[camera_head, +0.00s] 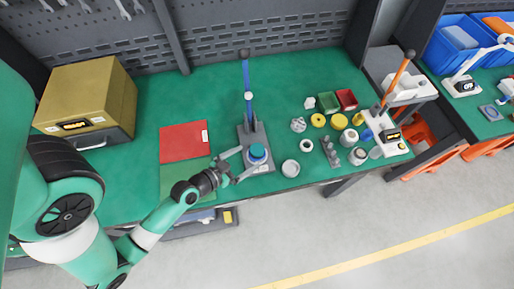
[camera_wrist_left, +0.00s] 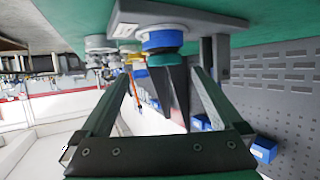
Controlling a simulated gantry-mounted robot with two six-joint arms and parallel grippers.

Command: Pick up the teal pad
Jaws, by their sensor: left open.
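The teal pad (camera_head: 257,151) looks like a small blue-teal round disc on the base of the grey press stand (camera_head: 262,166) with a blue lever. In the left wrist view a blue and teal round piece (camera_wrist_left: 162,40) sits on a white part at the top middle, beyond my fingers. My left gripper (camera_head: 236,166) is open and empty, just left of the stand, its fingers pointing towards the disc. In the left wrist view its two fingers (camera_wrist_left: 160,80) spread either side of the disc, apart from it. My right gripper is not in view.
A red sheet (camera_head: 183,142) and a green sheet (camera_head: 185,178) lie left of the stand. A yellow box (camera_head: 88,97) stands at the back left. Several small cylinders, bins and an orange-lever stand (camera_head: 386,120) crowd the right side. The table (camera_head: 205,92) is clear behind.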

